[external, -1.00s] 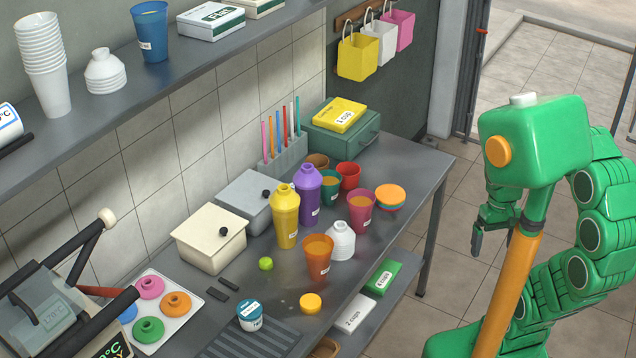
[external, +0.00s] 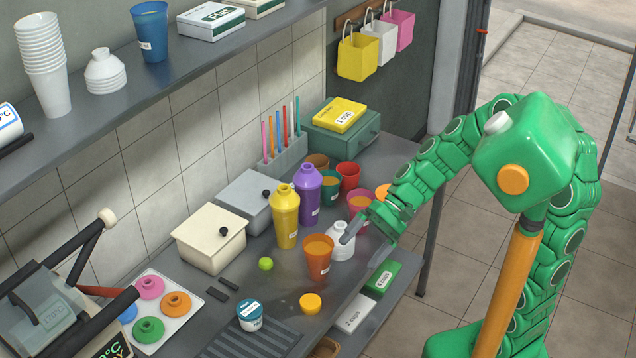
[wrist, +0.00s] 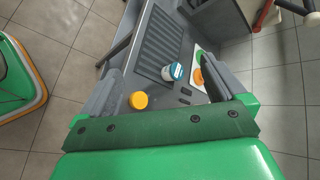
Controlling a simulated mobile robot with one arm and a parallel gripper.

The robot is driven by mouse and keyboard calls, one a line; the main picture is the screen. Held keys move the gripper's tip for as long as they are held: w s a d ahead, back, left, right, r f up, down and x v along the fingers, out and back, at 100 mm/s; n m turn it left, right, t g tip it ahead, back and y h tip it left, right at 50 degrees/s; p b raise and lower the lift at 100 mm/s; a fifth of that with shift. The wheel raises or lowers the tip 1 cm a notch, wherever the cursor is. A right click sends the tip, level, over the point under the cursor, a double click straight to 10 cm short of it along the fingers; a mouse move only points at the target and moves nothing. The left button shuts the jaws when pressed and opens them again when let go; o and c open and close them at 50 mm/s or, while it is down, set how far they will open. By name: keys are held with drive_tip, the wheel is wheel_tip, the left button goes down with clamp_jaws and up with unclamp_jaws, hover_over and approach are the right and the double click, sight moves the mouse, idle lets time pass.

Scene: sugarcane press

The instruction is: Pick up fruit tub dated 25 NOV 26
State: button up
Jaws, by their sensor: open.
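A small white tub with a teal lid (external: 249,316) stands on the steel counter, beside the ridged drain area. A label shows on it, but I cannot read a date. It also shows in the wrist view (wrist: 172,72), roughly between my fingers in the picture and farther away. My gripper (external: 365,246) is open and empty, over the counter's front edge near the white ribbed bottle (external: 340,243). It is to the right of the tub and apart from it. I cannot tell whether a finger touches the bottle.
An orange cup (external: 318,259), a yellow-orange lid (external: 310,303) and a lime (external: 265,263) stand near the tub. Yellow (external: 285,220) and purple (external: 307,197) shakers stand behind. A tray of coloured rings (external: 190,293) is left. A lower shelf holds boxes (external: 382,277).

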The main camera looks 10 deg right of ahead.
sight(251, 316)
drive_tip(key=w+a+f+m+y, duration=0.2)
drive_tip(key=w+a+m, duration=0.1)
drive_tip(key=a, duration=0.4)
drive_tip(key=w+a+f+m+y, duration=0.2)
drive_tip(key=a+f+m, duration=0.15)
drive_tip(key=a, duration=0.45)
drive_tip(key=a+f+m+t, duration=0.1)
drive_tip(key=a+f+m, duration=0.1)
drive_tip(key=f, duration=0.3)
drive_tip(key=w+a+f+m+t, duration=0.1)
drive_tip(key=a+f+m, duration=0.1)
drive_tip(key=f, duration=0.4)
drive_tip(key=a+f+m+t, duration=0.1)
drive_tip(key=a+f+m, duration=0.1)
drive_tip(key=f+m, duration=0.2)
drive_tip(key=shift+w+a+f+m+t+h, duration=0.1)
drive_tip(key=shift+a+f+m+t+h, duration=0.1)
drive_tip(key=shift+f, duration=0.25)
drive_tip(key=shift+w+a+f+m+t+h, duration=0.1)
drive_tip(key=shift+f+m, duration=0.05)
drive_tip(key=shift+f, duration=0.25)
drive_tip(key=shift+x, duration=1.3)
drive_tip(key=a+f, duration=0.2)
drive_tip(key=shift+s+a+f, duration=0.1)
drive_tip(key=shift+s+a, duration=0.15)
drive_tip(key=shift+s, duration=0.15)
drive_tip(key=shift+x, duration=0.85)
drive_tip(key=shift+a, duration=0.1)
